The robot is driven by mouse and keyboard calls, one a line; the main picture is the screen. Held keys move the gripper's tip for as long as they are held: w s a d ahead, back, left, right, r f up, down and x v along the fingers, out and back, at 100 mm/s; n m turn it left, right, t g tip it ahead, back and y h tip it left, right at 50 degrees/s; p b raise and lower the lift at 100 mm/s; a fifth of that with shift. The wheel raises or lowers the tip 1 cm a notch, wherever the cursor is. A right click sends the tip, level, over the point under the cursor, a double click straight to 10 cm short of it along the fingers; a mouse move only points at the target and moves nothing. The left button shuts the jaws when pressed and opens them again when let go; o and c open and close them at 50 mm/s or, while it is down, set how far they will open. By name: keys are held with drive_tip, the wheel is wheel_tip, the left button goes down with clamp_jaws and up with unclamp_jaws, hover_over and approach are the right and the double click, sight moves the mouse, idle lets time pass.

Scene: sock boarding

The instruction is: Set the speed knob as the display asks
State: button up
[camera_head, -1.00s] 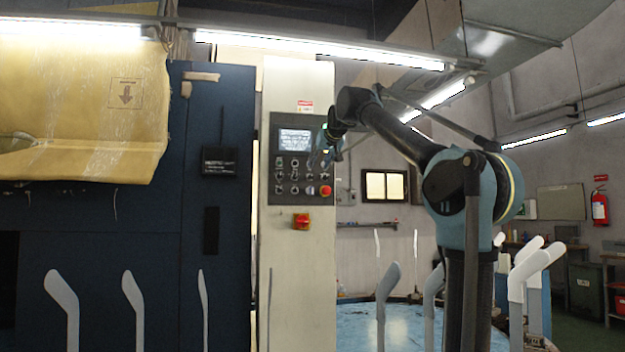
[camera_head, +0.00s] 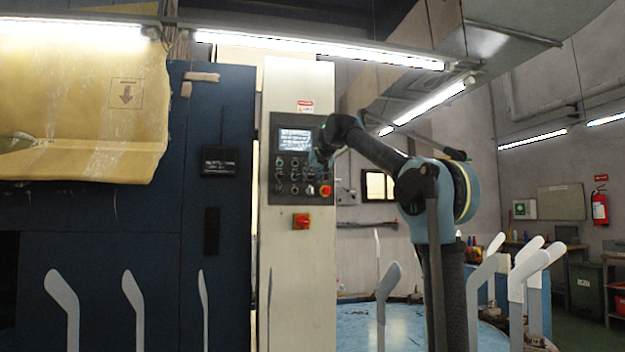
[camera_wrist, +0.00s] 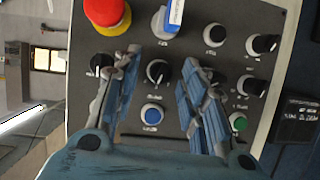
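The control panel (camera_head: 283,200) stands on a pale column, with a lit display (camera_head: 295,140) whose text is too small to read. My gripper (camera_head: 316,160) is at the panel's right side in the head view. In the wrist view my gripper (camera_wrist: 162,66) is open, with one blue finger on each side of a black knob (camera_wrist: 157,72) with a pale pointer line. I see no clear contact with it. Further black knobs (camera_wrist: 262,43) sit to the right. The labels are unreadable, so I cannot tell which is the speed knob.
A red emergency button (camera_wrist: 107,14) and a knob with a blue tag (camera_wrist: 170,18) are close to the fingertips. A blue button (camera_wrist: 152,115) and a green button (camera_wrist: 238,122) are also near. A red switch (camera_head: 301,221) is below the panel.

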clamp_jaws()
drive_tip(key=shift+s+a+n+t+h, duration=0.15)
drive_tip(key=shift+n+t+h, duration=0.15)
drive_tip(key=shift+n+h, duration=0.75)
drive_tip(key=shift+n, duration=0.25)
unclamp_jaws()
